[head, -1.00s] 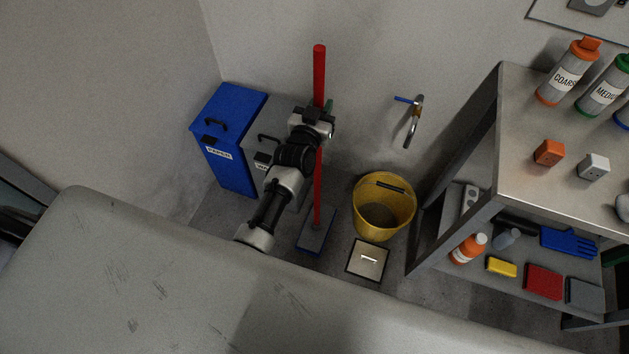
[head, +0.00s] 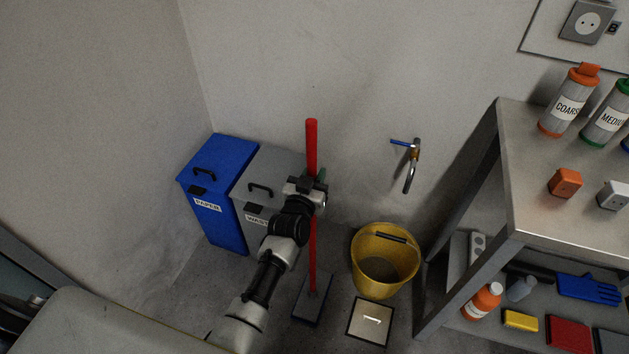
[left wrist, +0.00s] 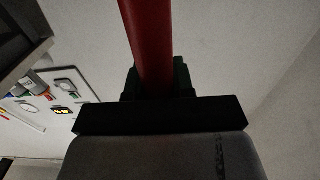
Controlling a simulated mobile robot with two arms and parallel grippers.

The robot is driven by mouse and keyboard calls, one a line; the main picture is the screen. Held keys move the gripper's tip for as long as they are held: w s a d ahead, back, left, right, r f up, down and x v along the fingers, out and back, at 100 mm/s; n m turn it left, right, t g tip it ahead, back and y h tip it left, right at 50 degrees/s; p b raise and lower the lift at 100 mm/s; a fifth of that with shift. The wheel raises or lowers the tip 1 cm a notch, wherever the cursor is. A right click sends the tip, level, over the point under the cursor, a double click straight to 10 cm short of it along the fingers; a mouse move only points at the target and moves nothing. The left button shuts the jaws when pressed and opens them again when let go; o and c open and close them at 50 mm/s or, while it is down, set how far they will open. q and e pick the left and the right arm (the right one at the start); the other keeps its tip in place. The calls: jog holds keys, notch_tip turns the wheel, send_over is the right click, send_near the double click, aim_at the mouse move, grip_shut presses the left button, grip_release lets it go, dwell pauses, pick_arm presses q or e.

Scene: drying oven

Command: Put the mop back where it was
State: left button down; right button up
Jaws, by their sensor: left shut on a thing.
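The mop has a red handle (head: 312,148) and a flat dark blue-grey head (head: 312,299) down at the floor. It stands nearly upright in front of the grey waste bin. My left gripper (head: 316,188) is shut on the red handle partway up. In the left wrist view the red handle (left wrist: 150,40) rises from between the dark fingers. I cannot tell whether the mop head touches the floor. My right gripper is not in view.
A blue paper bin (head: 217,192) and a grey waste bin (head: 272,200) stand by the wall. A yellow bucket (head: 375,282) and a floor hatch (head: 370,321) are right of the mop. A tap (head: 412,165) juts from the wall. A metal shelf table (head: 505,180) stands at right.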

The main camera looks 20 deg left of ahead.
pick_arm(q)
jog(key=shift+r, duration=0.25)
jog(key=shift+f, duration=0.15)
jog(key=c, duration=1)
grip_release()
jog(key=shift+f, duration=0.1)
jog(key=shift+o, duration=0.2)
